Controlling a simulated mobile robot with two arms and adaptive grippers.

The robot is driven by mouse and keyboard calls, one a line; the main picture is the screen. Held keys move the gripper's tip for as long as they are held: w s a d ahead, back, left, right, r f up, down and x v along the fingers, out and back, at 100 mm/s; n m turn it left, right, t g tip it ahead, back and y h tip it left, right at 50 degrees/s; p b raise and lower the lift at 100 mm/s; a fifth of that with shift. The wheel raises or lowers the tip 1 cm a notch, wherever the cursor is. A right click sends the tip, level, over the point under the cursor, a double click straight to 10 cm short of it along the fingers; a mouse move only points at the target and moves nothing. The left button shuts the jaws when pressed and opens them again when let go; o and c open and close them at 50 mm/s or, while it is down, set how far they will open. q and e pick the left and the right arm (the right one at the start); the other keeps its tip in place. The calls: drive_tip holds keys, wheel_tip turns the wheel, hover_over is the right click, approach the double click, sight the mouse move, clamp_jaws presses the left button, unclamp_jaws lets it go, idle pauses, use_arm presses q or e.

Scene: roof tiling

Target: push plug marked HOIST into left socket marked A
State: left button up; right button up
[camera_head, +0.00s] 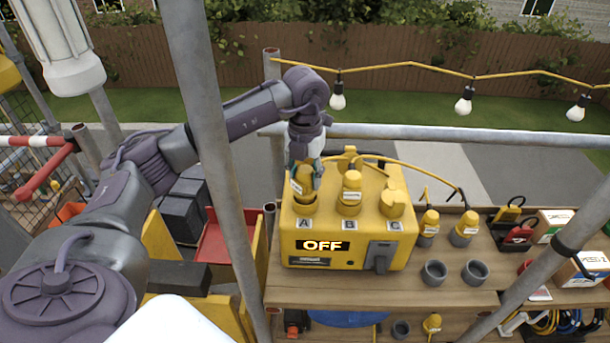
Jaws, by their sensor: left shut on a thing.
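A yellow power box (345,255) stands on a wooden shelf, with sockets labelled A, B and C on top and a display reading OFF. My left gripper (305,172) is shut on a yellow plug (301,187) with a pale label too small to read. The plug is at socket A (299,207), the leftmost one, its lower end at the socket's mouth and its body slightly tilted. I cannot tell how deep it sits. Another labelled yellow plug (350,188) stands in socket B. My right gripper is out of view.
Socket C has a yellow cap (393,203). A grey lever (379,256) is on the box front. Yellow plugs (429,224) and empty grey cups (434,273) are to the right on the shelf (400,290). A scaffold pole (215,130) rises in front of my left arm.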

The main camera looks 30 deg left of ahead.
use_arm(q)
drive_tip(key=shift+f+b, duration=0.45)
drive_tip(key=shift+f, duration=0.15)
drive_tip(key=o, duration=1)
drive_tip(key=shift+r+p, duration=0.85)
drive_tip(key=shift+r, duration=0.25)
drive_tip(key=shift+r+p, duration=2.9)
drive_tip(key=shift+r, duration=1.55)
drive_tip(key=shift+f, duration=0.1)
